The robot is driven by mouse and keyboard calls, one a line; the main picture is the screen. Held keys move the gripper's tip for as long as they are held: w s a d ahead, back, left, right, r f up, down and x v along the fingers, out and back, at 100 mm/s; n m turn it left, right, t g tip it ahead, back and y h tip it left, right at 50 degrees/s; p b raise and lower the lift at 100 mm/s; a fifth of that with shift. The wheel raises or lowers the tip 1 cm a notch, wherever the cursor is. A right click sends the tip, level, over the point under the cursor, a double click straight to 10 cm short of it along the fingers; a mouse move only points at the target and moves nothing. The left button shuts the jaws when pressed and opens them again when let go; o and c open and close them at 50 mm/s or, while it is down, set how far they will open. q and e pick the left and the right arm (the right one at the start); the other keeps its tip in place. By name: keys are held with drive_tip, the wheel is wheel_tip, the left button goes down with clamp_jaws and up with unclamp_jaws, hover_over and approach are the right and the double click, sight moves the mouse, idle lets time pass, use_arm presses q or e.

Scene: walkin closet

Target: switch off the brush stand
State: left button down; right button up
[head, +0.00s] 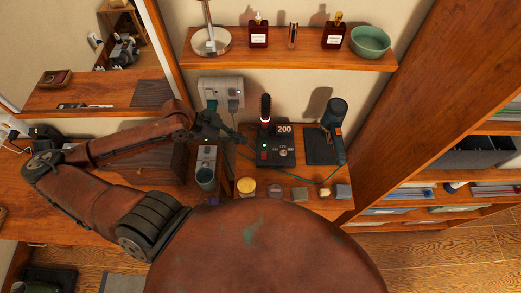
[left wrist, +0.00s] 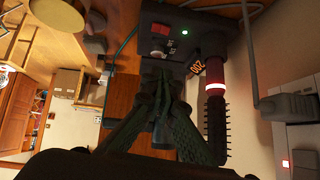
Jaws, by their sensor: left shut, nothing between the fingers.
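The brush stand (head: 277,152) is a dark box on the wooden counter, with a lit orange "200" display, a lit green light, a red switch (head: 264,155) and a dial. A round black brush (head: 265,112) with a glowing red band stands upright at its back left. In the left wrist view the stand (left wrist: 190,48) fills the top, with the red switch (left wrist: 160,29) beside the green light and the brush (left wrist: 215,108) at right. My left gripper (head: 240,138) is shut and empty, just left of the stand; its fingertips (left wrist: 163,72) point at the stand's edge, close to the switch. My right gripper is out of view.
A wall outlet (head: 221,90) with plugs and cords is behind my left gripper. A hair dryer (head: 334,118) stands on the right. A shelf (head: 290,52) hangs above.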

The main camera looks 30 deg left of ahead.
use_arm(q)
drive_tip(key=b, duration=0.1)
hover_over(264, 156)
drive_tip(key=a, duration=0.2)
drive_tip(key=f, duration=0.6)
drive_tip(key=shift+s+f, duration=0.2)
drive_tip(key=shift+s, duration=0.15)
drive_tip(key=f, duration=0.3)
drive_tip(key=shift+w+d+f, duration=0.15)
drive_tip(key=shift+w+f, duration=0.1)
drive_tip(key=shift+w, duration=0.05)
drive_tip(key=shift+f, duration=0.6)
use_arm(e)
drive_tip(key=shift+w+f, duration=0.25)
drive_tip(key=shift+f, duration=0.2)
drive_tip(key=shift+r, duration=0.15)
